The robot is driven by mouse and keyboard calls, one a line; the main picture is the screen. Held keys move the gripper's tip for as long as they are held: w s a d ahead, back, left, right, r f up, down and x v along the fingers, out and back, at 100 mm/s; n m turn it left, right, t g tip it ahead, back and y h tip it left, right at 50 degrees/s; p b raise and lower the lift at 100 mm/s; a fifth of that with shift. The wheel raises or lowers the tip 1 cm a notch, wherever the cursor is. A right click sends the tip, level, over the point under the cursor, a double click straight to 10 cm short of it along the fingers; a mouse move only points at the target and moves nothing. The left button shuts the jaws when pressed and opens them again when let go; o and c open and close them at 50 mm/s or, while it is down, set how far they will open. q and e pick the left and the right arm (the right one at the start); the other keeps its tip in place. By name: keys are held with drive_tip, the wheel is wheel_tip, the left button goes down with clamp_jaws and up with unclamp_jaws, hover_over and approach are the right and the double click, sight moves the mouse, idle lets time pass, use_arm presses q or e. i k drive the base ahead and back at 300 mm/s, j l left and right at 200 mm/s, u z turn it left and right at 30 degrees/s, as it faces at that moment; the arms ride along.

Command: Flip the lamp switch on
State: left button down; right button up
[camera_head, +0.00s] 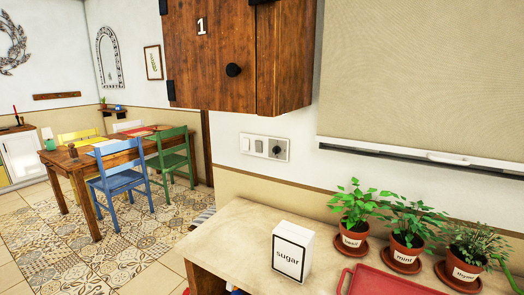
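A pale wall plate (264,147) is fixed to the white wall below the wooden cabinet and above the counter's back edge. Two rocker-like switches sit in its left part, one near its left end (245,144) and one beside it (258,145). A round dark socket or knob (277,150) fills its right part. The rockers are too small to tell which way they are set. No lamp shows in this view. Neither of my grippers is in view.
A wooden cabinet (212,52) overhangs the plate. The counter (232,238) below holds a sugar box (291,252), a red tray (378,282) and several potted herbs (407,230). A blind (420,75) hangs at right. A dining table (78,163) with chairs stands at left.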

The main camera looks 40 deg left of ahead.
sight(246, 142)
drive_tip(key=j, duration=0.5)
drive_tip(key=k+j+z, duration=0.1)
drive_tip(key=j, duration=0.4)
drive_tip(key=j+z, duration=0.1)
drive_tip(key=j, duration=0.4)
drive_tip(key=k, duration=0.05)
